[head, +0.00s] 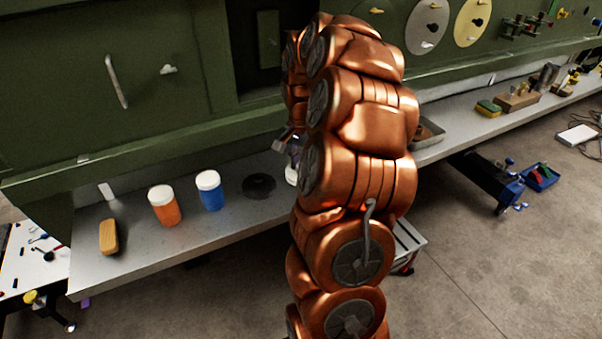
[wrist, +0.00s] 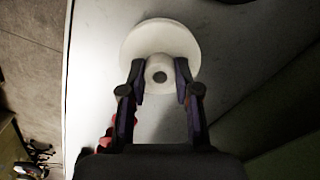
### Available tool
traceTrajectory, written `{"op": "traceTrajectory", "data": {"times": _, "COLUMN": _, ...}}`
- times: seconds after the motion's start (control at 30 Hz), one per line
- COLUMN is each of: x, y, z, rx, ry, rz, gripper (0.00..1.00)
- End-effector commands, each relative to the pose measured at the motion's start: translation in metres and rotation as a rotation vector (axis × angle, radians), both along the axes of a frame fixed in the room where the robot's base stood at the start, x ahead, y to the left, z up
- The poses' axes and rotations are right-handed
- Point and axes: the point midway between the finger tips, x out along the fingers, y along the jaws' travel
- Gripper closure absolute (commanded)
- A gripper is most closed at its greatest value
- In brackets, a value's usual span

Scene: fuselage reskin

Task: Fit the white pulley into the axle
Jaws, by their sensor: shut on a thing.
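The white pulley (wrist: 160,36) shows in the wrist view as a wide round disc with a narrower hub and a dark centre hole. My gripper (wrist: 160,73) is shut on its hub, with one finger on each side. The pulley is over or on the light grey shelf; I cannot tell whether it touches. In the head view my arm hides most of the gripper, and a small whitish part (head: 292,174) shows beside the arm, low over the shelf. I cannot make out an axle with certainty.
On the metal shelf (head: 130,258) stand an orange jar (head: 164,207), a blue jar (head: 209,192), a black disc (head: 259,186) and a yellow-brown brush or block (head: 109,237). The green panel (head: 150,65) rises behind, with a white disc (head: 418,35) and a yellow disc (head: 463,33).

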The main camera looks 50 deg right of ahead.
Motion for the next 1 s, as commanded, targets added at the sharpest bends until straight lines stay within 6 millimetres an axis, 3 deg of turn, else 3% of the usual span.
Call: {"op": "traceTrajectory", "data": {"times": 1.0, "x": 0.001, "y": 0.0, "z": 0.021, "rx": -0.002, "ry": -0.002, "rz": 0.0, "gripper": 1.0}}
